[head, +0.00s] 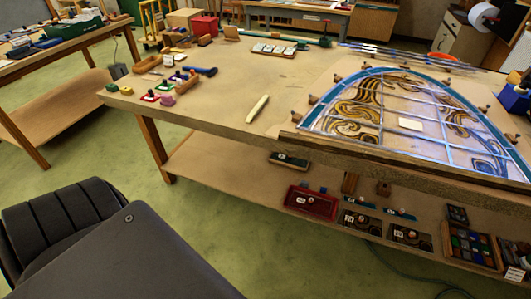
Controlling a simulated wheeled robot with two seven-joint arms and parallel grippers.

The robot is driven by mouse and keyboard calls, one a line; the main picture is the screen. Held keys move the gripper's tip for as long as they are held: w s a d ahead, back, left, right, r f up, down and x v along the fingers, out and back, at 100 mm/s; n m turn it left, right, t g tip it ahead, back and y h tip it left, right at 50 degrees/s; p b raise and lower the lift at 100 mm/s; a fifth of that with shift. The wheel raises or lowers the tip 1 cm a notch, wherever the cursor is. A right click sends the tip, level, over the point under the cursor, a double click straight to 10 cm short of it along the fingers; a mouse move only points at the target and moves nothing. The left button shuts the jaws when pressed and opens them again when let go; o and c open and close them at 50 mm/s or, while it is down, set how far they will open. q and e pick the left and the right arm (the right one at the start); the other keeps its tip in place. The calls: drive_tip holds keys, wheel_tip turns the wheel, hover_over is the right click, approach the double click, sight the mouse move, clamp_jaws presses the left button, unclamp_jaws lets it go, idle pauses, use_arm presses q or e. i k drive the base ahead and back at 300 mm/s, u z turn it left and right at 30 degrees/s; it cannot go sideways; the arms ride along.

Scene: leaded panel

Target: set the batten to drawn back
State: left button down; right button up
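A long brown wooden strip, which I take for the batten (345,150), lies along the front edge of the workbench at the right. It runs along the straight lower edge of the arched leaded panel (400,110) and looks close against it; I cannot tell whether they touch. The panel lies flat, with a blue border, clear panes and brown and blue swirls. Its right end leaves the picture. Neither of my grippers is in view.
A pale slim tool (258,108) lies left of the panel on the workbench (220,110). Small wooden pegs surround the panel's arch. A lower shelf holds a red tray (311,202) and boxes.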

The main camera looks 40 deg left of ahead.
sight(417, 165)
drive_tip(key=k, duration=0.15)
drive_tip(key=z, duration=1.25)
drive_tip(key=i, duration=1)
drive_tip(key=u, duration=1.75)
